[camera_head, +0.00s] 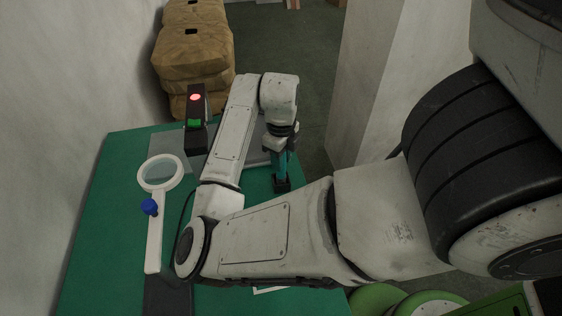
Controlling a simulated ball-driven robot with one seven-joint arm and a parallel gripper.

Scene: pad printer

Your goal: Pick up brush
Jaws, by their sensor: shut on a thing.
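My gripper (281,183) points down by the right edge of the green table, beyond my forearm. Teal and black parts show at its lower end. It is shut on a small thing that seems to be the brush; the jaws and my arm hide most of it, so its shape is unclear. I cannot tell whether it touches the table. No other brush shows in view.
The green table (104,225) carries a white magnifier-like tool (154,232) with a blue knob (149,207). A black device (195,138) with a red light and green button stands behind. Brown sacks (190,58) are beyond. A pale pillar (368,75) rises at right.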

